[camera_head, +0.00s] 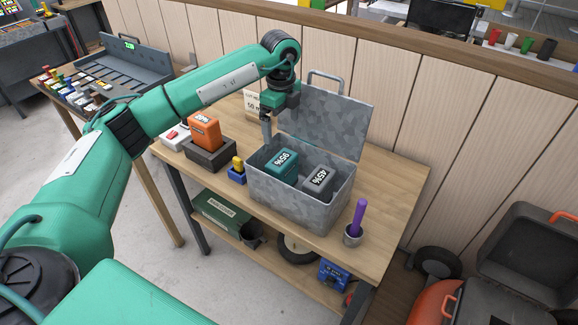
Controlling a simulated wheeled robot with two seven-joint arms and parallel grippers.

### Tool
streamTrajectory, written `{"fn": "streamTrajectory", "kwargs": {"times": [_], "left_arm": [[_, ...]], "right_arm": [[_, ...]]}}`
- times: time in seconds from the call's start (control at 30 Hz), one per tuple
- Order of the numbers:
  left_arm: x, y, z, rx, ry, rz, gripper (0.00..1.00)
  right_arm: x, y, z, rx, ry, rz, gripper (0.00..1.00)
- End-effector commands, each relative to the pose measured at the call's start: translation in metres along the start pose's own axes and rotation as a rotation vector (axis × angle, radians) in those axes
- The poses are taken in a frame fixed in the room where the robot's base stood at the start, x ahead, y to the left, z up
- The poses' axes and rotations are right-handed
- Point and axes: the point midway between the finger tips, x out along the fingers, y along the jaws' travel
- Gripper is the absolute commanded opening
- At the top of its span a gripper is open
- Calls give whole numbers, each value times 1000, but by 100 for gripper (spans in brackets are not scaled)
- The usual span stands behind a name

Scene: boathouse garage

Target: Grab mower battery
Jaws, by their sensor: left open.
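Three block batteries with percent labels show; I cannot tell which one is the mower's. An orange battery (204,130) stands in a dark charger dock (209,153) on the workbench. A teal battery (280,164) and a grey battery (318,180) lie side by side in an open grey metal box (296,201), whose lid (321,122) is raised at the back. My left gripper (267,130) is open and empty, pointing down above the box's back left corner, apart from the batteries. Its far finger is partly hidden. My right gripper is out of view.
On the workbench (398,190), a small blue holder (237,176) with a yellow item stands left of the box. A wood-panelled wall (395,90) rises behind.

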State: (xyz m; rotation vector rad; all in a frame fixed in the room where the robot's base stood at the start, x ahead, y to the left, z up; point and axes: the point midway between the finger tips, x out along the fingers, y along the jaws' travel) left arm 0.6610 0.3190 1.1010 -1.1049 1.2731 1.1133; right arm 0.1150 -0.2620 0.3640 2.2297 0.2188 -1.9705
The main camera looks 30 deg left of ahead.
Motion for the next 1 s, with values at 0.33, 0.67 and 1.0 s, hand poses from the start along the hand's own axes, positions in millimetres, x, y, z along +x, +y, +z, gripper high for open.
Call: {"fn": "streamTrajectory", "kwargs": {"times": [0.33,0.67,1.0], "left_arm": [[62,1,0,1,1,4,100],[89,0,-1,3,2,4,100],[132,-2,-1,3,3,3,100]], "right_arm": [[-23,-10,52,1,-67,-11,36],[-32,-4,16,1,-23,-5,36],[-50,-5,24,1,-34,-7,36]]}}
